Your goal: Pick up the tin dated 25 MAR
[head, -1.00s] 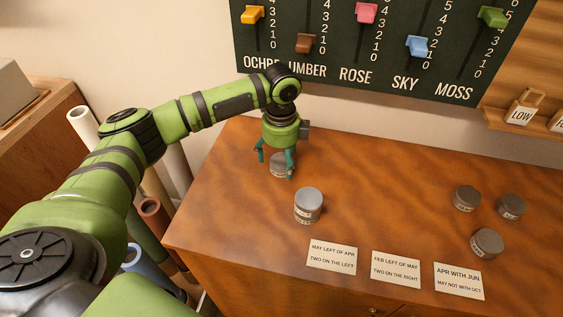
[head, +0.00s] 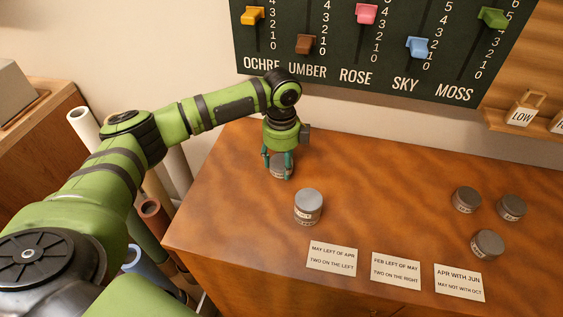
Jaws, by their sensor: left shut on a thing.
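My left gripper (head: 279,175) points down at the back left of the table and is shut on a grey tin (head: 281,169). The fingers cover part of this tin, and its label is too small to read. Another grey tin (head: 308,206) stands just in front and to the right, apart from the gripper. At the right are three more grey tins: one at the left (head: 466,199), one at the right (head: 511,207) and one nearer the front (head: 487,244). The dates on their labels are not legible, so I cannot tell which is 25 MAR. My right gripper is not in view.
A dark slider board (head: 330,60) hangs behind the table (head: 390,205). The table's middle is clear. Rolled tubes (head: 83,122) stand left of it.

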